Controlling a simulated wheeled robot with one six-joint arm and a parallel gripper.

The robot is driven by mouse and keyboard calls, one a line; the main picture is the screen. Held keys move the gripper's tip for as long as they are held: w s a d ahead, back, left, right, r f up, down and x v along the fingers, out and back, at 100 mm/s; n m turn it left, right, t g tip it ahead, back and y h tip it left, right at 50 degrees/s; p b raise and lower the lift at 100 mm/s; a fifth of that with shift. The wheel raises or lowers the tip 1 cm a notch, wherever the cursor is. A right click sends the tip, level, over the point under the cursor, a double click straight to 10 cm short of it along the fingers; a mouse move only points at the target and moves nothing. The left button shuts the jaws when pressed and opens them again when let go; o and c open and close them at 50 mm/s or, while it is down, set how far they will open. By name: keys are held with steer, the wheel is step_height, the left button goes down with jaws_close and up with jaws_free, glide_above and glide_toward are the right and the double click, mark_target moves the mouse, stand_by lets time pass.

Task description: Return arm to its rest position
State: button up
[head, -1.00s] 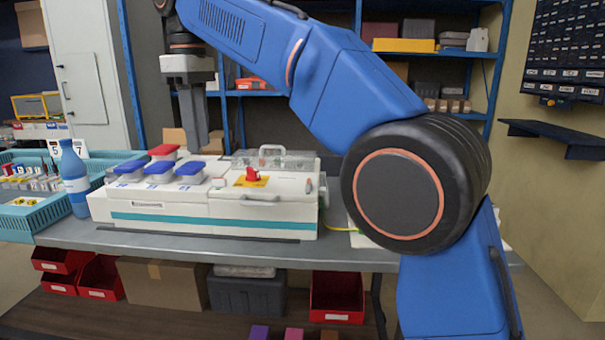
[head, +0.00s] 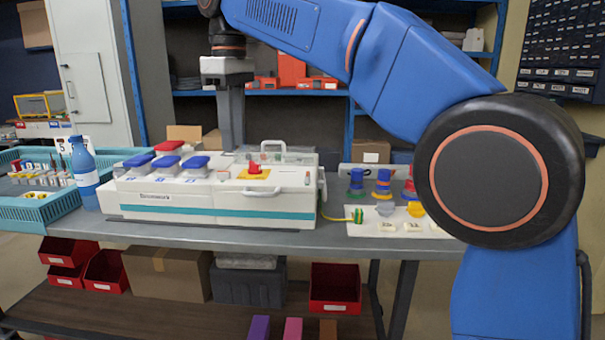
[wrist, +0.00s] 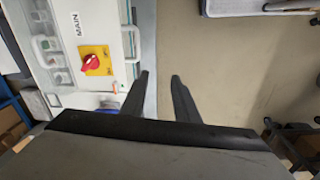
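My blue arm reaches from the right side of the head view up and over to the left. My gripper (head: 231,147) hangs pointing down at the back of the white socket box (head: 250,203), seen nearly edge-on there. In the wrist view my gripper (wrist: 160,77) has two dark fingers with a clear gap and nothing between them. The box, with its red knob on a yellow plate (wrist: 95,60), lies to the left of the fingers. The floor shows beyond the gap. The box top carries one red and several blue socket lids (head: 168,162).
A blue bottle (head: 85,175) and a teal basket (head: 40,207) stand at the left of the grey table (head: 290,239). A white board (head: 375,228) with coloured pieces lies to the right of the box. Shelves are behind; red bins (head: 335,290) sit below.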

steer(key=s+d+f+m+t, duration=0.1)
steer(key=s+d+f+m, duration=0.15)
steer(key=d, duration=0.65)
steer(key=s+d+f+m, duration=0.1)
steer(key=d+f+m, duration=0.25)
steer(key=d, duration=0.55)
steer(key=s+d+f+m+t, duration=0.15)
steer(key=d+f, duration=0.25)
steer(key=d, duration=0.5)
steer(key=s+d+f+m, duration=0.2)
steer(key=s+d+f, duration=0.3)
steer(key=f, duration=0.3)
steer(key=s+d+f+m+t, duration=0.1)
steer(key=s+d+f+m, duration=0.2)
steer(key=s+d+f, duration=0.2)
steer(key=s+d+f+m+t, duration=0.1)
steer(key=s+d+f+m, duration=0.2)
steer(key=s+d+f, duration=0.3)
step_height(320, 180, down, 5)
steer(key=shift+s+f, duration=0.1)
steer(key=shift+s, duration=1.05)
steer(key=shift+o, duration=0.6)
